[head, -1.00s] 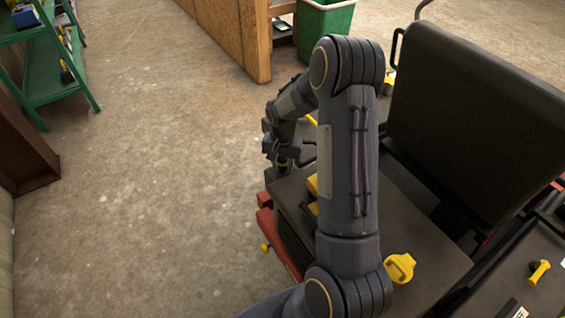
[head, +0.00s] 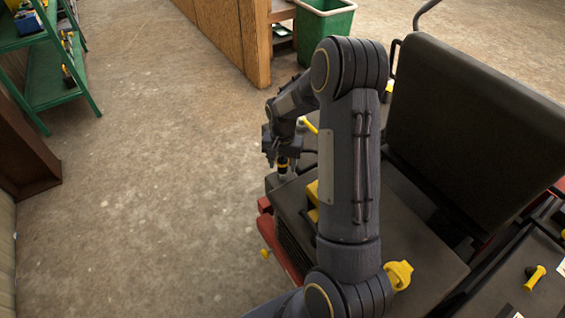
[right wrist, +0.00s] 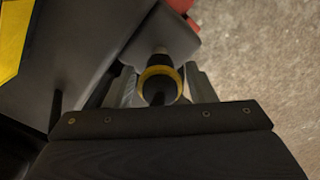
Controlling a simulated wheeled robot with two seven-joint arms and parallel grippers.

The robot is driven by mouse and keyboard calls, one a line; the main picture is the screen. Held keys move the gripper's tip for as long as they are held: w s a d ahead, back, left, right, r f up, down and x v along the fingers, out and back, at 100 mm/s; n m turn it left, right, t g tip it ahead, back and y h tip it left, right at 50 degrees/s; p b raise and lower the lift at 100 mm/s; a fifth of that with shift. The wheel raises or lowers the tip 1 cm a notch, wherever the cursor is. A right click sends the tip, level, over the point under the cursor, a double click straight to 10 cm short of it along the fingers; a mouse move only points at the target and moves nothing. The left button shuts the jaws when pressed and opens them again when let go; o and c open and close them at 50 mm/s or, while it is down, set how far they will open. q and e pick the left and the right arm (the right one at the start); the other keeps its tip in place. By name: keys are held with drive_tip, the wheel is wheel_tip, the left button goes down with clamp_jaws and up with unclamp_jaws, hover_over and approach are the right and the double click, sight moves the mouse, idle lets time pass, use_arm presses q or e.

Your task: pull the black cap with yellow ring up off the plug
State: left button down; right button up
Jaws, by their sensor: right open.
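The black cap with yellow ring (right wrist: 160,84) shows in the right wrist view between the two fingers of my right gripper (right wrist: 161,88). There are gaps between the cap and the fingers. In the head view the small cap (head: 283,164) is at the machine's far left corner, just under my open right gripper (head: 282,158). My left gripper is not in view.
The dark machine deck (head: 425,255) carries yellow parts, one a yellow knob (head: 399,274). A black seat back (head: 475,115) rises at the right. A green bin (head: 325,30) and green shelf (head: 55,85) stand farther off. Open concrete floor (head: 150,170) lies to the left.

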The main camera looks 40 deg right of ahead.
sight(282, 158)
wheel_tip(282, 158, up, 8)
drive_tip(key=shift+f, duration=0.15)
drive_tip(key=shift+p, duration=0.3)
idle(0.3)
drive_tip(key=s+a+r+n+t+y+p, duration=0.2)
drive_tip(key=s+a+r+n, duration=0.1)
drive_tip(key=s+a+r, duration=0.5)
drive_tip(key=s+a+r+n+t+y+p, duration=0.1)
drive_tip(key=s+a+r+n+t+p, duration=0.15)
drive_tip(key=s+a+r, duration=0.55)
drive_tip(key=s+a+r+n+t+p, duration=0.1)
drive_tip(key=s+a+r+n, duration=0.1)
drive_tip(key=s, duration=0.4)
drive_tip(key=shift+r+n+y+p, duration=0.25)
drive_tip(key=shift+n+y+p, duration=0.15)
drive_tip(key=shift+n, duration=0.15)
drive_tip(key=shift+s, duration=0.1)
